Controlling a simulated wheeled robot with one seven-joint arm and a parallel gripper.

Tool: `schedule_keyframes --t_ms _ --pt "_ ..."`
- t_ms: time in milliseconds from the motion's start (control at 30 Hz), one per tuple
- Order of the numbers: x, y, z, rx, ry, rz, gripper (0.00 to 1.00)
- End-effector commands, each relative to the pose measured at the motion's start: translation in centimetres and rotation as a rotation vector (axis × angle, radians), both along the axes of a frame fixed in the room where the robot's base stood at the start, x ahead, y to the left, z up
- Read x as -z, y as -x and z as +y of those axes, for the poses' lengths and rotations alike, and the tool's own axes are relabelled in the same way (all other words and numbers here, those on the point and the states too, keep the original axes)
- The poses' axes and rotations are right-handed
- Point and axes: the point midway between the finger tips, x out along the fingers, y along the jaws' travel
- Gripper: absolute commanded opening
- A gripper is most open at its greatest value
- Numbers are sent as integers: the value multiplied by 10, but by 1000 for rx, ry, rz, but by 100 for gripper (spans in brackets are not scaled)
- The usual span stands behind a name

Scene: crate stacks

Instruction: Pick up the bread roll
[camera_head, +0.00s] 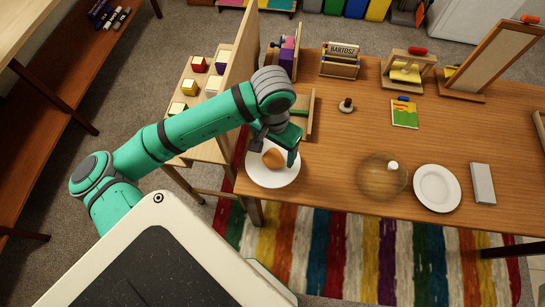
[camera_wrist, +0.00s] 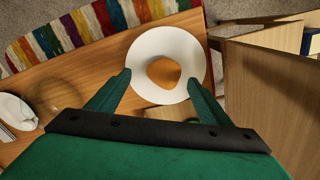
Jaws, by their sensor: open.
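The bread roll (camera_head: 272,158) is an orange-brown lump on a white plate (camera_head: 263,178) at the table's left front corner. In the wrist view the roll (camera_wrist: 163,73) lies near the middle of the plate (camera_wrist: 190,50), just beyond and between my fingertips. My gripper (camera_head: 291,147) is open at the plate's upper right in the head view. In the wrist view my gripper (camera_wrist: 158,80) has its green fingers spread apart, with nothing held. Part of the plate is hidden by the fingers.
A wooden partition (camera_head: 240,55) rises beside the plate, and shows close on the right in the wrist view (camera_wrist: 266,90). A clear dome (camera_head: 372,178), an empty plate (camera_head: 437,188) and a grey block (camera_head: 482,184) stand to the right.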

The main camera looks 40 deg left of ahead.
Motion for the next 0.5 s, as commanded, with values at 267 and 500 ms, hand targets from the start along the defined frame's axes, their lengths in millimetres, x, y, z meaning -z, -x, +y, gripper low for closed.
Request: schedule_keyframes --t_ms 267,500 --pt "21 -1 3 -1 1 2 73" --pt "53 -3 7 -2 0 2 73"
